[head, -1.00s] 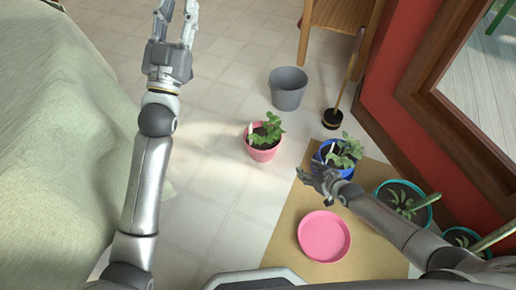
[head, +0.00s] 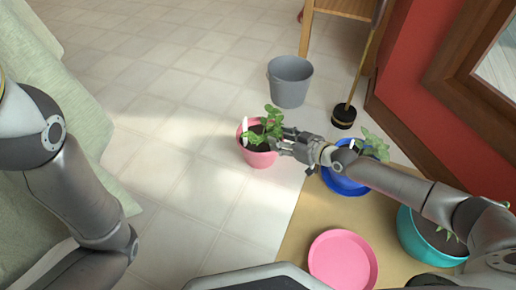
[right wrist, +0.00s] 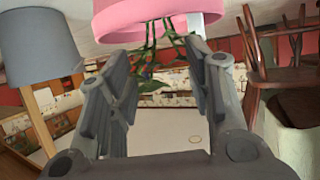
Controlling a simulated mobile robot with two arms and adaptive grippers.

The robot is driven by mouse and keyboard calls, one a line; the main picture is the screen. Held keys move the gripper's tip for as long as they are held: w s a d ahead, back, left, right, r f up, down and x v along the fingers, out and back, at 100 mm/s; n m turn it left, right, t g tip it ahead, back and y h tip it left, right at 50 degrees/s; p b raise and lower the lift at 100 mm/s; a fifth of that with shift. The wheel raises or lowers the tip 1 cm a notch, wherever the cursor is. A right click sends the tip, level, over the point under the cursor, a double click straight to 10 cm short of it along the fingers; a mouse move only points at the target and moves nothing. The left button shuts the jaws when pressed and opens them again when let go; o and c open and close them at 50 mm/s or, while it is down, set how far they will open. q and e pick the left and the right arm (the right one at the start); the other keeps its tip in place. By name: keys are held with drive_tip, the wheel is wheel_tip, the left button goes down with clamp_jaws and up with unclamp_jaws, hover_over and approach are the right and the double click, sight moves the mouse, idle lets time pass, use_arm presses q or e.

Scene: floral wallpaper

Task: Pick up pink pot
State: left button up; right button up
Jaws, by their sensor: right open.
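The pink pot (head: 258,158) stands upright on the tiled floor, with a green leafy plant and a white tag in it. My right gripper (head: 277,144) is open at the pot's right side, its fingers pointing at the rim. In the right wrist view the pink pot (right wrist: 140,14) shows upside down at the top, just beyond the tips of the open right gripper (right wrist: 165,50). I cannot tell whether the fingers touch it. My left arm shows at the left edge of the head view, but its gripper is out of the picture.
A blue pot (head: 345,183) with a plant stands under my right forearm. A grey bucket (head: 290,82) and a plunger-like tool (head: 344,116) stand behind. A pink saucer (head: 342,262) lies on the tan mat (head: 297,238), near a teal pot (head: 425,240). Floor left of the pink pot is clear.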

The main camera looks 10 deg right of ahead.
sight(263, 133)
drive_tip(key=b+x, duration=0.2)
drive_tip(key=x, duration=0.2)
drive_tip(key=shift+s, duration=0.15)
drive_tip(key=shift+w+a+f+b, duration=0.2)
drive_tip(key=shift+w+a+b, duration=0.15)
drive_tip(key=shift+w, duration=0.1)
drive_tip(key=b+x, duration=0.3)
drive_tip(key=x, duration=0.1)
drive_tip(key=shift+w+a+b, duration=0.15)
drive_tip(key=shift+w+b, duration=0.1)
drive_tip(key=shift+b, duration=0.05)
drive_tip(key=shift+w+a+f, duration=0.1)
drive_tip(key=shift+w+a, duration=0.1)
drive_tip(key=shift+w, duration=0.15)
drive_tip(key=shift+c, duration=0.3)
clamp_jaws()
drive_tip(key=shift+r, duration=0.3)
